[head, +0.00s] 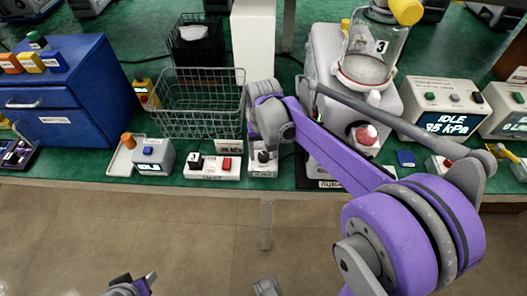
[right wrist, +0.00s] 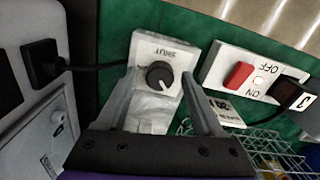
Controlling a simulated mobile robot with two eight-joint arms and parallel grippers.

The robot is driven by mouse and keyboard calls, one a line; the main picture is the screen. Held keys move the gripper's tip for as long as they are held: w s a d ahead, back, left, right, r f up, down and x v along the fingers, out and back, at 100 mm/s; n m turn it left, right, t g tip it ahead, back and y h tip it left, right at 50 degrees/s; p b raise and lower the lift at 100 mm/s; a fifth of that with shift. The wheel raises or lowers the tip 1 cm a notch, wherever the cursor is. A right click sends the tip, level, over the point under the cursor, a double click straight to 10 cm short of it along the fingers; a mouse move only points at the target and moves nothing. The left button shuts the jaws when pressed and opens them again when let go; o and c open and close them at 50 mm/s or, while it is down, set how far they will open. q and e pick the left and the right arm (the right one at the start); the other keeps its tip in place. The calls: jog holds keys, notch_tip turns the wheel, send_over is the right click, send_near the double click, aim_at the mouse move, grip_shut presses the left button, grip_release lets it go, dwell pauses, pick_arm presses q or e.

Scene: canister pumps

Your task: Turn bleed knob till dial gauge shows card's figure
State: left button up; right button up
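A black round knob (right wrist: 160,75) with a white pointer mark sits on a small white box (right wrist: 151,49) in the right wrist view; the box's print appears upside down and is hard to read. The knob also shows in the head view (head: 263,157). My right gripper (head: 262,141) is above this box, its open fingers on either side of the knob in the wrist view; contact cannot be told. A small card (right wrist: 227,109) beside the box shows inverted figures, not clearly legible. No dial gauge is clearly visible. Part of my left gripper (head: 132,286) shows at the bottom edge.
A white switch box (head: 212,167) with a red rocker stands left of the knob box. Behind is a wire basket (head: 200,100). A pump with a canister (head: 370,68) marked 3 stands right, beside a display unit (head: 443,112) reading IDLE and kPa. My right forearm crosses them.

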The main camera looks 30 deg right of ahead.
aim_at(263, 156)
notch_tip(263, 156, up, 11)
jog(key=p, duration=0.1)
dwell(0.7)
jog(key=shift+f, duration=0.1)
jog(key=s+a+f+n+t+p, duration=0.2)
jog(key=s+a+p, duration=0.1)
jog(key=s, duration=0.4)
jog(key=s+a+f+n+t+p, duration=0.1)
jog(key=s+a+n+t+p, duration=0.1)
jog(key=s, duration=0.6)
jog(key=shift+s+a+f+t+p, duration=0.2)
jog(key=shift+a+f+t+p, duration=0.2)
jog(key=shift+a+t+p, duration=0.45)
jog(key=shift+w, duration=0.1)
dwell(0.5)
